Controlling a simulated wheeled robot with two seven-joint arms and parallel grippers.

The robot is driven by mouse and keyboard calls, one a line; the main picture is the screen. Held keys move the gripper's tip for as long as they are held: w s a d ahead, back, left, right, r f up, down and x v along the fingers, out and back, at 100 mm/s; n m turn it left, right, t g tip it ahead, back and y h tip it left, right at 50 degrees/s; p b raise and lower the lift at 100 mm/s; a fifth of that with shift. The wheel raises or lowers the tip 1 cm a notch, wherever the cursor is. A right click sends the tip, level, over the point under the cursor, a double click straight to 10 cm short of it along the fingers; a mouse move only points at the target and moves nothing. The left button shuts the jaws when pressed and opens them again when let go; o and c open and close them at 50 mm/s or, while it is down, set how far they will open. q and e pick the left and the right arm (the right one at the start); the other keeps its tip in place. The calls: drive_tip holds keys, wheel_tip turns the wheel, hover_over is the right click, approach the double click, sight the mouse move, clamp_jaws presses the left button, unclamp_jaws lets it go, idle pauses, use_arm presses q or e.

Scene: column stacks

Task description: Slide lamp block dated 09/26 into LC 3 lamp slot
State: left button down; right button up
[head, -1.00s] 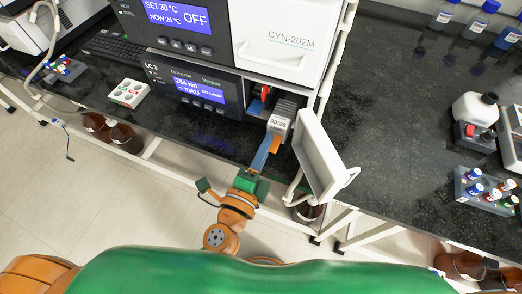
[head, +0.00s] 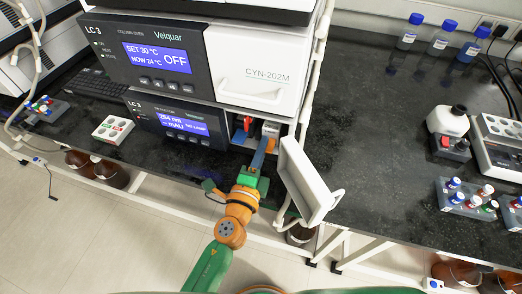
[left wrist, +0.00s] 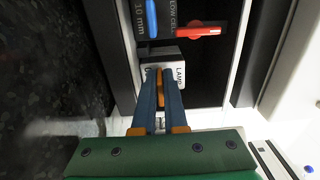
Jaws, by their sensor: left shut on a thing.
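The lamp block (head: 271,129), grey-white with a label, sits at the open bay of the LC 3 lower unit (head: 175,118), mostly inside the bay opening. The unit's display (head: 184,122) reads NO LAMP. My left gripper (head: 267,146) has blue fingers shut on the block's orange grip, reaching in from the front. In the left wrist view the gripper (left wrist: 160,78) covers part of the block (left wrist: 177,73), whose label shows "LAMP". The date cannot be read now. How fully the block is seated cannot be told. My right gripper is not in view.
A white door (head: 308,182) stands open just right of the bay. A red lever (left wrist: 198,31) lies beside the block inside the bay. A white tray (head: 113,129) lies left on the bench. Vial rack (head: 466,200) and bottles stand right; the bench between is clear.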

use_arm(q)
drive_tip(key=c, duration=0.9)
unclamp_jaws()
drive_tip(key=b+v, duration=0.1)
drive_tip(key=v, duration=0.6)
drive_tip(key=shift+s, duration=0.1)
